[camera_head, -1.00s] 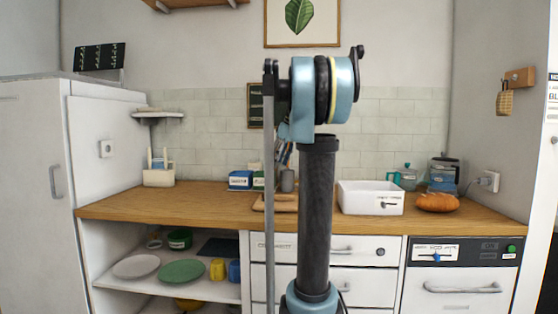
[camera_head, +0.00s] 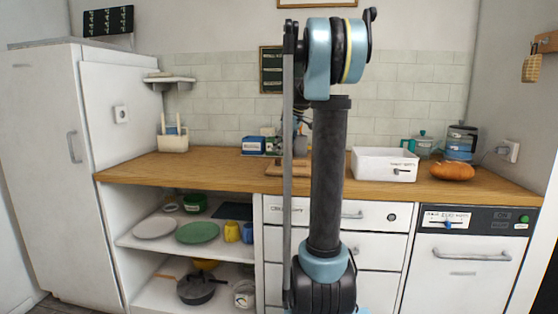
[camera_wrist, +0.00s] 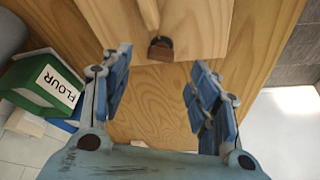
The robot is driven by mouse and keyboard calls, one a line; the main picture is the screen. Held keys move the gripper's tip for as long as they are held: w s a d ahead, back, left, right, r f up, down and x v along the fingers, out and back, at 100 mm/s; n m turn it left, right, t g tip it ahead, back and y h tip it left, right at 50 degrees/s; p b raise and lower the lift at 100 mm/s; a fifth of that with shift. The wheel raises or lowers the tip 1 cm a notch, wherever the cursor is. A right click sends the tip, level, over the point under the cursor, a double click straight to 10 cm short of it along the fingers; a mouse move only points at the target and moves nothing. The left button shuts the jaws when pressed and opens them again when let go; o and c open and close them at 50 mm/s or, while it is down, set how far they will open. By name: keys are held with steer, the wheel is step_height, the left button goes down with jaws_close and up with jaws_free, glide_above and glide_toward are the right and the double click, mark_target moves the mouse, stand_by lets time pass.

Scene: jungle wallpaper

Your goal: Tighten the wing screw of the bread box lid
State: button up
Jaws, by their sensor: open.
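A white box (camera_head: 367,165) stands on the counter right of my arm, with a small dark fitting (camera_head: 401,171) on its front. It may be the bread box, but I cannot make out a lid or wing screw for certain. My gripper (camera_wrist: 155,100) is open and empty in the wrist view, with its blue fingers apart over bare wood. A wooden board (camera_wrist: 195,25) lies beyond the fingertips. A small dark brown piece (camera_wrist: 160,48) sits at its near edge, between the fingers' lines; I cannot tell what it is. In the head view my arm hides the gripper.
A green-and-white flour box (camera_wrist: 48,82) is close left of the fingers. An open shelf (camera_head: 135,243) holds plates and cups below.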

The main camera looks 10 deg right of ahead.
mark_target(279, 163)
steer(key=shift+x, duration=2.9)
steer(key=shift+c, duration=0.2)
